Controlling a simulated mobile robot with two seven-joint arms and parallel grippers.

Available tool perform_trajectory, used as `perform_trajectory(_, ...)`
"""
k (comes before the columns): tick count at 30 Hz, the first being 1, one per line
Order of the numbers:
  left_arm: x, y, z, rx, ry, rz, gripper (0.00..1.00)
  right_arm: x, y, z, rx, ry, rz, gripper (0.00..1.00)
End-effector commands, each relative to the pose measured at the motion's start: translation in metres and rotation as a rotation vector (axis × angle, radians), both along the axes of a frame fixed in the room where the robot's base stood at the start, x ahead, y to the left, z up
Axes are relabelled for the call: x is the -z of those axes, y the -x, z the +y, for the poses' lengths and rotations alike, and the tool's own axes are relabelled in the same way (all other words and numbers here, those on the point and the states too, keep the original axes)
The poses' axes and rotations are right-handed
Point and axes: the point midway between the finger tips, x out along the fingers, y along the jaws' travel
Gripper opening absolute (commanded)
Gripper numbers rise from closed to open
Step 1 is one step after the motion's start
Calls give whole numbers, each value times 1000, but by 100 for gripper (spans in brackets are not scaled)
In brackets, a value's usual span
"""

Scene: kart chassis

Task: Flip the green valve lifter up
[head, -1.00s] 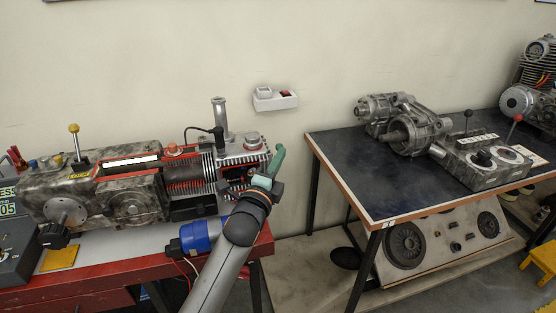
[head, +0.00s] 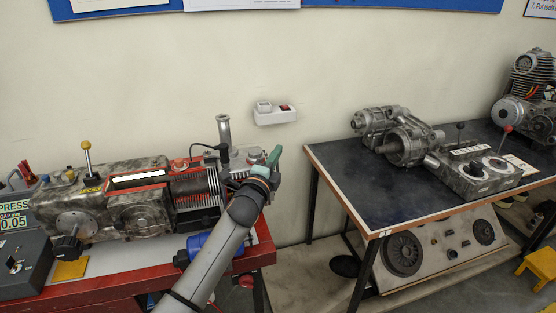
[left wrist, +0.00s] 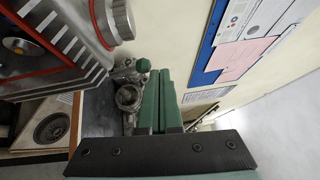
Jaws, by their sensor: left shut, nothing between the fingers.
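The engine (head: 140,205) lies on the red bench at the left, with its finned cylinder (head: 200,188) towards the right end. My left gripper (head: 277,152) is at that right end, its green fingers shut and empty, pointing up beside the cylinder head. In the left wrist view the shut fingers (left wrist: 160,82) show side by side. A small green knob (left wrist: 144,65), which looks like the valve lifter, shows just past the left fingertip. I cannot tell if they touch. In the head view my gripper and arm hide the lifter. My right gripper is not in view.
A dark-topped table (head: 350,185) with a gearbox (head: 400,138) and a lever box (head: 480,170) stands at the right, across a gap from the red bench (head: 110,280). A vertical metal pipe (head: 224,130) rises behind the cylinder. A wall socket (head: 276,116) is behind.

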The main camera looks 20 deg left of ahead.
Motion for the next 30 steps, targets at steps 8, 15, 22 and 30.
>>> perform_trajectory(8,-2,-12,8,0,-3,1,0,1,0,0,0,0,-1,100)
perform_trajectory(15,-3,-17,11,0,-2,1,0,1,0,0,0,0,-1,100)
perform_trajectory(22,-3,-17,12,0,-1,1,0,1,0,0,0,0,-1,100)
perform_trajectory(30,-3,-18,12,0,-1,1,0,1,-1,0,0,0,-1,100)
